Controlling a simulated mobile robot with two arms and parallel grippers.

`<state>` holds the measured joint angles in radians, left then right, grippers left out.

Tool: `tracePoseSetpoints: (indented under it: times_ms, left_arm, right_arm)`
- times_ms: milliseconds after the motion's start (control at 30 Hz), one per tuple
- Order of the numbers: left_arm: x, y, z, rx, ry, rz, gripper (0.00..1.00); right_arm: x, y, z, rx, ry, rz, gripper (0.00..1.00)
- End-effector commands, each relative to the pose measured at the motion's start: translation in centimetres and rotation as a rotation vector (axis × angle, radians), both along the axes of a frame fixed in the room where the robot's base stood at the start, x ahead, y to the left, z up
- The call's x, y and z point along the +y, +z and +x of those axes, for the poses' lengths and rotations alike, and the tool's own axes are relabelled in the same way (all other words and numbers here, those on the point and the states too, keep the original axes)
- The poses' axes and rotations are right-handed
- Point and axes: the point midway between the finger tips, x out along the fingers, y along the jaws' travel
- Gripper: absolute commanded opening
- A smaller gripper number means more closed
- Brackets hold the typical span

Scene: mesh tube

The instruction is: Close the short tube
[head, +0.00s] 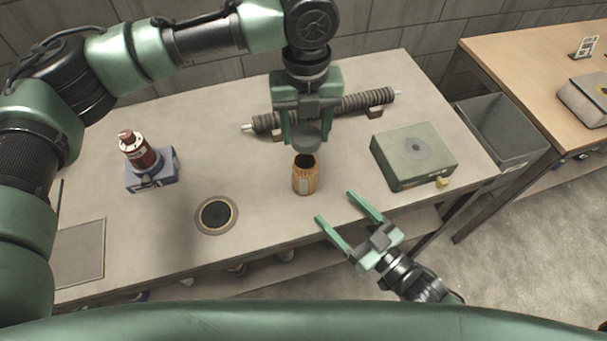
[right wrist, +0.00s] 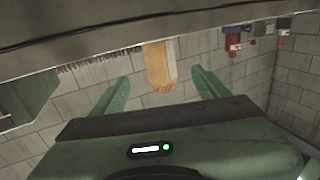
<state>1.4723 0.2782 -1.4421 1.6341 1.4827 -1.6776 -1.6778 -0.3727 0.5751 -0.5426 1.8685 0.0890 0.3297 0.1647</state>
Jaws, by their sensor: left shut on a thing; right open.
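The short tube (head: 304,178) is orange-brown and stands upright near the table's front edge, with its dark open mouth facing up. It also shows between the fingers in the right wrist view (right wrist: 159,66). My left gripper (head: 307,122) is shut on a grey round cap (head: 306,139) and holds it just above the tube's mouth, apart from it. The gripper hides part of the cap. My right gripper (head: 334,207) is open and empty at the table's front edge, its fingers pointing towards the tube without touching it. Its fingers show in the right wrist view (right wrist: 163,85).
A dark ribbed rod (head: 368,99) lies on supports behind. A green box (head: 411,155) with a brass knob is right. A black disc with a tan ring (head: 216,215) and a red-brown bottle (head: 137,150) on a blue stand are left. A grey bin (head: 498,135) stands beyond.

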Motion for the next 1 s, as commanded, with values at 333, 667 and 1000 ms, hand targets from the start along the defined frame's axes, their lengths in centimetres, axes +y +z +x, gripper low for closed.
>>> tracePoseSetpoints:
  times_ms: [333, 667, 1000]
  left_arm:
    - [0.0, 0.0, 0.0, 0.000, 0.001, 0.000, 0.17]
    - [0.0, 0.0, 0.0, 0.000, 0.002, 0.000, 0.17]
    - [0.0, 0.0, 0.0, 0.000, 0.002, 0.000, 0.17]
  right_arm:
    - [2.3, 0.1, 2.8, -0.003, -0.001, 0.001, 0.75]
    - [6.3, 0.1, 7.4, -0.002, 0.000, 0.001, 0.75]
    - [7.8, 0.0, 9.2, 0.000, 0.000, -0.001, 0.75]
